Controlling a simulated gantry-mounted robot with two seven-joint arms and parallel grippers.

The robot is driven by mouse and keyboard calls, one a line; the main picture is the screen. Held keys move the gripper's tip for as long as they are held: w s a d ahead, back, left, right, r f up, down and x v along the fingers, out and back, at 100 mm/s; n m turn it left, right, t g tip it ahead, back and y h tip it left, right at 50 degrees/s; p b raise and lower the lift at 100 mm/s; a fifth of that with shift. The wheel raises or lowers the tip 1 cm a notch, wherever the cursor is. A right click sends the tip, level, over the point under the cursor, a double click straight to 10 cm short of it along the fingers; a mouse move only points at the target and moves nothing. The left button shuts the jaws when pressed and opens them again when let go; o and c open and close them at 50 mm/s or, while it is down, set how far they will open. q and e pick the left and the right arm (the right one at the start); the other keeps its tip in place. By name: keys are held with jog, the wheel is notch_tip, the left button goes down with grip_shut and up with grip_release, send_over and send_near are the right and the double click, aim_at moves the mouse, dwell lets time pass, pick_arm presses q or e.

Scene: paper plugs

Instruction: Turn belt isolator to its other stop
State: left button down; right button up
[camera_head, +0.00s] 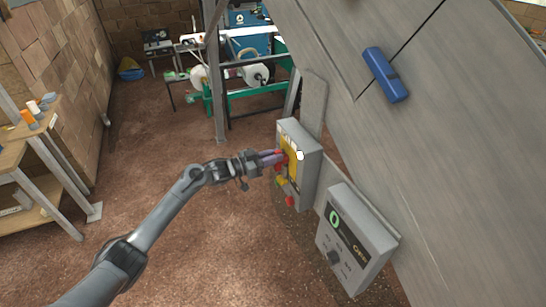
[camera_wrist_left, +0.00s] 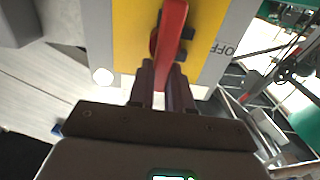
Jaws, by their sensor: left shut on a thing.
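The belt isolator is a grey box (camera_head: 311,172) with a yellow plate (camera_head: 296,160) and a red handle (camera_head: 281,160), mounted at the edge of the large grey panel. My left gripper (camera_head: 271,159) reaches it from the left and is shut on the red handle. In the left wrist view, the fingers (camera_wrist_left: 164,85) close around the end of the red handle (camera_wrist_left: 170,32), which stands out over the yellow plate (camera_wrist_left: 127,40). Lettering reading OFF shows at the plate's right side there. The fingers hide the handle's tip. My right gripper is not in view.
A grey control box (camera_head: 357,238) with a green ring and a dark knob is just below and right of the isolator. A blue handle (camera_head: 386,75) is on the grey panel. A green-framed machine (camera_head: 246,86) stands behind. The brown floor at left is open, with a shelf (camera_head: 35,165) at its edge.

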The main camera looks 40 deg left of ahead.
pick_arm(q)
jog(key=n+p, duration=0.1)
jog(key=n, duration=0.1)
jog(key=n+p, duration=0.1)
jog(key=n, duration=0.1)
jog(key=a+n+p, duration=0.1)
jog(key=n+p, duration=0.1)
jog(key=shift+w+a+f, duration=0.1)
jog(key=shift+w, duration=0.25)
jog(key=shift+a+f+n+p, duration=0.2)
jog(key=shift+n+p, duration=0.1)
jog(key=shift+n, duration=0.8)
jog(key=n, duration=0.3)
jog(key=f+n, duration=0.1)
jog(key=n, duration=0.2)
jog(key=f+n, duration=0.1)
jog(key=n, duration=0.2)
jog(key=shift+w+a+f+n, duration=0.15)
jog(key=shift+w+a+n, duration=0.1)
jog(key=shift+a+n, duration=0.1)
